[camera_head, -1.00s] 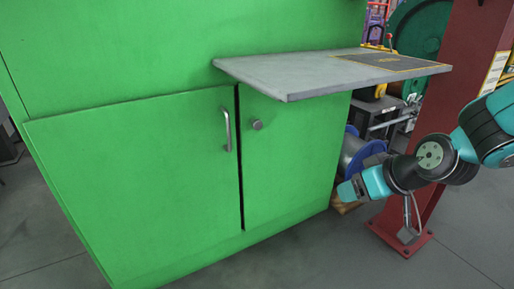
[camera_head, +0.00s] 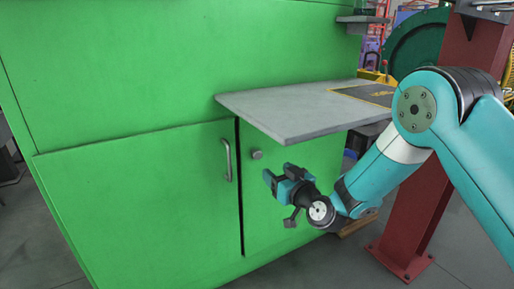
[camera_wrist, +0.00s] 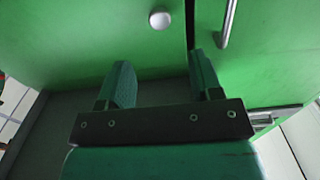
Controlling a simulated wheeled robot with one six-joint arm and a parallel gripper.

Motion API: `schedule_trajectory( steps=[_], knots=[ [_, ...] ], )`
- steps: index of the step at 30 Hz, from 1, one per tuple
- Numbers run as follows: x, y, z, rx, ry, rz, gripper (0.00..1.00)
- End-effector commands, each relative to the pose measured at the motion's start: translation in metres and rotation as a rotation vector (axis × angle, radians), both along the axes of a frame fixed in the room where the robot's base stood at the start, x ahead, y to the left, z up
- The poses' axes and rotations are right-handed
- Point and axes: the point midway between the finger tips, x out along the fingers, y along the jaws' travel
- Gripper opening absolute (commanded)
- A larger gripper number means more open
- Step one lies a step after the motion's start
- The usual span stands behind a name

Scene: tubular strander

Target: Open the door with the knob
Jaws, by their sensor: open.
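The knob (camera_head: 257,154) is a small round grey knob on the narrow right green door (camera_head: 262,210) of the cabinet, below the grey shelf. In the wrist view the knob (camera_wrist: 160,19) shows at the top, ahead of the fingers and slightly left of the middle between them. My gripper (camera_head: 276,178) is in front of the narrow door, below and to the right of the knob, apart from it. Its two fingers (camera_wrist: 162,82) are spread with nothing between them. The narrow door looks shut, with a dark gap along its left edge.
The wide left door (camera_head: 140,205) carries a vertical bar handle (camera_head: 227,160) close left of the knob; the handle (camera_wrist: 228,22) also shows in the wrist view. A grey shelf (camera_head: 290,112) juts out above the knob. A red post (camera_head: 425,200) stands at right.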

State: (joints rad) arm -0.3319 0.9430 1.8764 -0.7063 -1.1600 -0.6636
Motion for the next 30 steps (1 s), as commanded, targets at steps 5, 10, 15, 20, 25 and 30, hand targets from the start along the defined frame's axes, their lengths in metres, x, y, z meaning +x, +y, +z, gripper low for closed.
schedule_trajectory(
  steps=[5, 10, 15, 20, 25, 30],
  knots=[
    [0.029, 0.021, 0.002, -0.001, -0.003, 0.001, 0.59],
    [0.060, 0.042, -0.002, 0.001, -0.003, 0.002, 0.59],
    [0.083, 0.056, -0.002, 0.001, -0.001, 0.000, 0.59],
    [0.094, 0.063, -0.001, 0.001, 0.001, -0.001, 0.59],
    [0.097, 0.065, 0.000, 0.000, 0.002, -0.001, 0.59],
    [0.097, 0.065, 0.000, 0.000, 0.002, -0.001, 0.59]
  ],
)
